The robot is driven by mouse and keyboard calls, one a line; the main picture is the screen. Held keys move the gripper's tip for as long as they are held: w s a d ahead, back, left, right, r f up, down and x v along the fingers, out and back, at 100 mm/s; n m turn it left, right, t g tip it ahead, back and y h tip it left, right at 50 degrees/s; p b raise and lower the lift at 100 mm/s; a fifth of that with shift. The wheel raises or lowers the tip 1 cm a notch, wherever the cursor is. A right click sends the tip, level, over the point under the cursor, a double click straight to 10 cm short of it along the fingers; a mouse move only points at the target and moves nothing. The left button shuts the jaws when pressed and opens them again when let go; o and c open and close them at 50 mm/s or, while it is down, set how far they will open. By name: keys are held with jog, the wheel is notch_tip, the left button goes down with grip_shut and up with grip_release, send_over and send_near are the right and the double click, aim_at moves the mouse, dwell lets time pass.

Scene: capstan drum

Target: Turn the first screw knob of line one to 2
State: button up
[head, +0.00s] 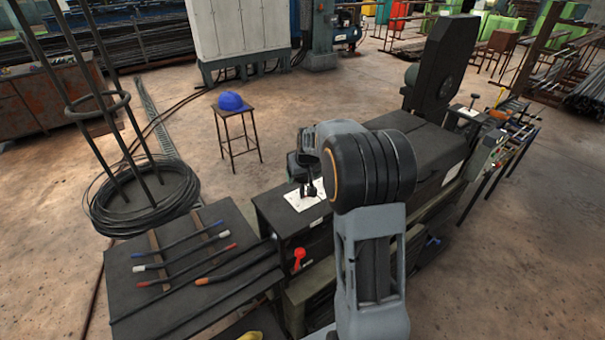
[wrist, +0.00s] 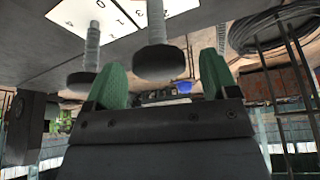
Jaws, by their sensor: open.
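The wrist view appears upside down. In it, a dark round screw knob (wrist: 160,62) on a ribbed metal shaft stands between the two green fingers of my gripper (wrist: 162,66). The fingers are open and apart from the knob's sides; its depth between them is hard to tell. A second similar knob (wrist: 82,79) is to the left, beyond the left finger. White number plates (wrist: 85,15) lie behind the shafts; some digits show, but no setting can be read. In the head view, my gripper (head: 305,180) is low over the white plate (head: 306,200); my arm hides part of it.
A dark table (head: 130,258) with several colour-tipped rods is at left. A stool with a blue helmet (head: 230,101) stands behind on open floor.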

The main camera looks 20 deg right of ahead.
jog(key=shift+f, duration=0.1)
jog(key=shift+c, duration=0.4)
jog(key=c, duration=0.8)
jog(key=shift+c, duration=0.2)
jog(key=shift+b, duration=0.3)
